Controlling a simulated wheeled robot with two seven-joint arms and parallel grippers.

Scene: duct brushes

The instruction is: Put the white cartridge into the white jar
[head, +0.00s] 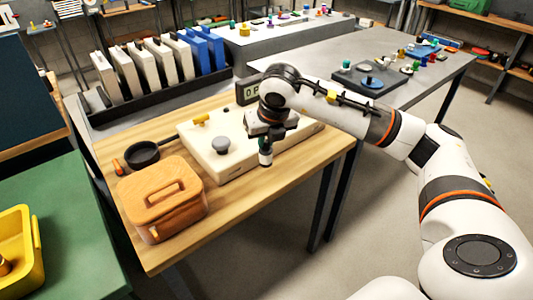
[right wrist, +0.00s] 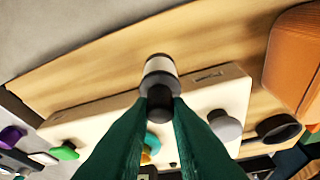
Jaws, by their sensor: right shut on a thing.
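My right gripper (head: 266,139) is shut on a small cylinder with a white band and dark ends, which I take as the white cartridge (head: 265,157). The right gripper's green fingers (right wrist: 160,108) close on its dark end in the right wrist view, and the white band of the cartridge (right wrist: 159,66) shows beyond them. In the head view the cartridge hangs upright at the front edge of a cream box, and I cannot tell whether they touch. I cannot make out a white jar in either view. My left gripper is not in view.
The cream box (head: 206,165) with a grey knob (head: 221,146) lies on the wooden table (head: 240,211). An orange lidded box (head: 163,203) and a dark round pan (head: 141,155) stand to its left. A rack of upright binders (head: 145,68) is behind. The table's front right is clear.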

